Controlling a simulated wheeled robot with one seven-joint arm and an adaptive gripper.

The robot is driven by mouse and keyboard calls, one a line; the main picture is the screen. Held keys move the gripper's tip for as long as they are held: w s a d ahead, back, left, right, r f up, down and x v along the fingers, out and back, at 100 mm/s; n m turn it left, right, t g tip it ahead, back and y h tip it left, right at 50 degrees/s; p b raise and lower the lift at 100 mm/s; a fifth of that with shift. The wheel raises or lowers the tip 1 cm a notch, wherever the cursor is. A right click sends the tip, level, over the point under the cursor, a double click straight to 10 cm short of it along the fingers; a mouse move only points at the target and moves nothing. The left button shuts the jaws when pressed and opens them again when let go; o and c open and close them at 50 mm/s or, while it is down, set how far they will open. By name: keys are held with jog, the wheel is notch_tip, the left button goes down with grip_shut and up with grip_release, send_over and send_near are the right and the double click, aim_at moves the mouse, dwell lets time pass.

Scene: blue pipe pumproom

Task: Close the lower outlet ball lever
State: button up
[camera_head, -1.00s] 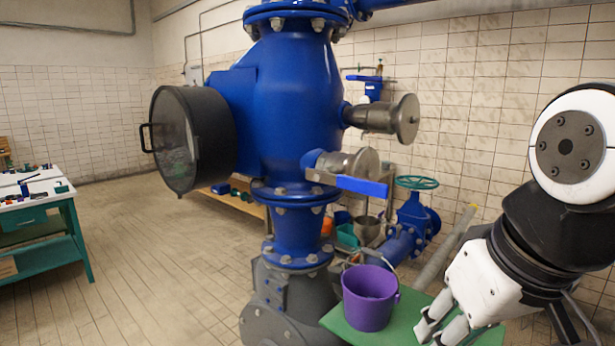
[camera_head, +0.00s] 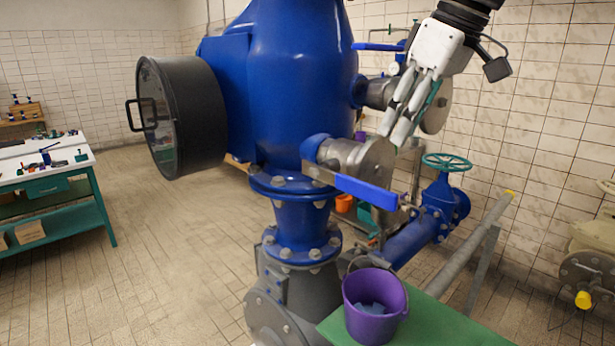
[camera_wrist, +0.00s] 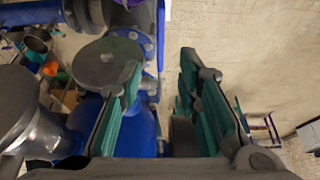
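The lower outlet ball lever (camera_head: 365,190) is a blue flat handle on the metal outlet valve (camera_head: 350,158), low on the blue vessel. It points right and slightly down, across the front of the valve's round flange. My gripper (camera_head: 393,137) points down, just above and right of that flange in the head view. It appears apart from the lever. A round grey flange (camera_wrist: 105,62) shows left of the fingers there.
An upper outlet with a blue handle (camera_head: 378,47) is behind my gripper. A green handwheel (camera_head: 450,162) stands to the right. A purple bucket (camera_head: 372,308) with something grey-blue inside stands on a green surface (camera_head: 450,325). Open floor (camera_head: 150,270) lies at left.

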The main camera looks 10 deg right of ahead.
aim_at(372, 185)
jog(key=x, duration=1.3)
jog(key=shift+s+f, duration=0.1)
grip_shut()
